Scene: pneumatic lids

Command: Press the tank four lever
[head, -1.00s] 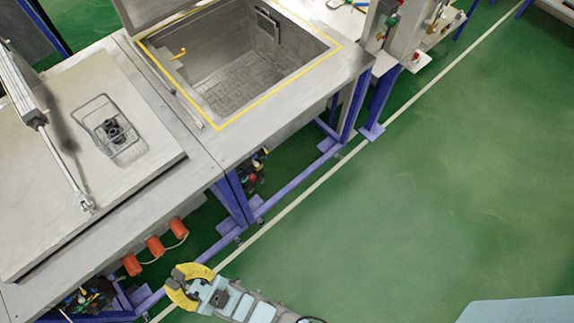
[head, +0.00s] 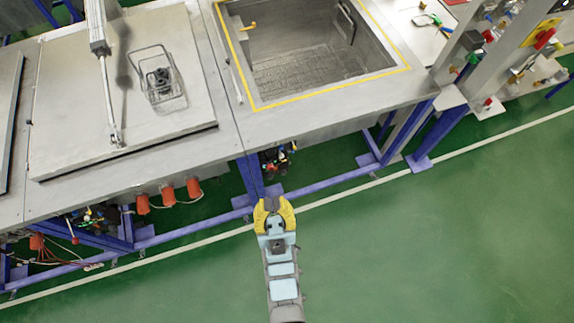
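My gripper (head: 273,205) has yellow fingers and hangs over the green floor in front of the tank bench. Its fingers are spread with a gap between them, and it holds nothing. An open tank (head: 300,60) with a yellow rim is at top centre, and a tank with a closed lid (head: 75,115) is to its left. Under the bench, behind my gripper, is a cluster of valves and fittings (head: 278,158). Another valve cluster (head: 90,217) with a red-tipped lever (head: 74,238) is at lower left. No tank number is readable, so I cannot tell which lever is tank four's.
Several orange cylinders (head: 168,196) hang under the bench front. Blue legs and a low blue rail (head: 330,180) run along the bench. A panel with valves (head: 490,60) stands at upper right. The green floor (head: 430,240) at right is clear.

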